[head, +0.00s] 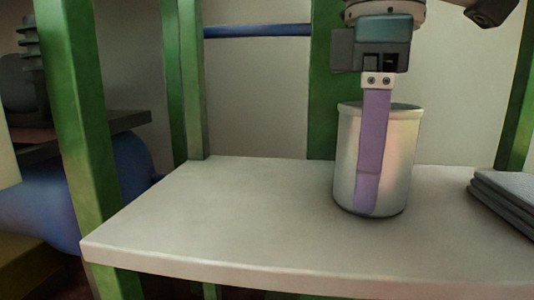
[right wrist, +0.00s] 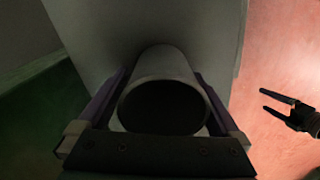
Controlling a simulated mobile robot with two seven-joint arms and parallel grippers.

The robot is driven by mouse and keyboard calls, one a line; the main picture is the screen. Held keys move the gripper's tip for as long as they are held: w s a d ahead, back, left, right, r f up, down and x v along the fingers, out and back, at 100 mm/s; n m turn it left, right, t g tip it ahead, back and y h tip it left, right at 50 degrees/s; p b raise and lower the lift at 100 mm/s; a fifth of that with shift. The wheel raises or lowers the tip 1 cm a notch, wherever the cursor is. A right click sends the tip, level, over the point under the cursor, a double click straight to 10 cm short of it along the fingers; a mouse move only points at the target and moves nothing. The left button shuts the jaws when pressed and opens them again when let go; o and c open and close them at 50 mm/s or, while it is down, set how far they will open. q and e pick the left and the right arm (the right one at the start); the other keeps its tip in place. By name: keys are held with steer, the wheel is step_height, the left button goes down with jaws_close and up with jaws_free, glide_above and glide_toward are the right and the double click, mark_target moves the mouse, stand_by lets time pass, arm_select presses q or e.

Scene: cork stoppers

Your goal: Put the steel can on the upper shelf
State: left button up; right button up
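The steel can (head: 394,165) is a pale grey open-topped cylinder. It stands upright on a pale shelf board (head: 230,225), right of its middle. My right gripper (head: 368,208) points down at the can from above, with one purple finger across its near side. In the right wrist view the can (right wrist: 165,65) is between the two fingers, its dark opening facing the camera. The fingers run close along its sides; I cannot tell whether they press on it. In that view my left gripper (right wrist: 280,105) is off to the right, open and empty.
Green posts (head: 78,110) frame the shelf. Grey stacked slabs (head: 508,198) lie at the board's right edge. A blue rail (head: 257,30) runs behind. The left part of the board is clear. A blue rounded object (head: 50,205) is beyond it at the left.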

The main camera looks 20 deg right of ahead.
step_height(320, 180, up, 12)
steer(key=p, duration=0.8)
steer(key=shift+r, duration=0.1)
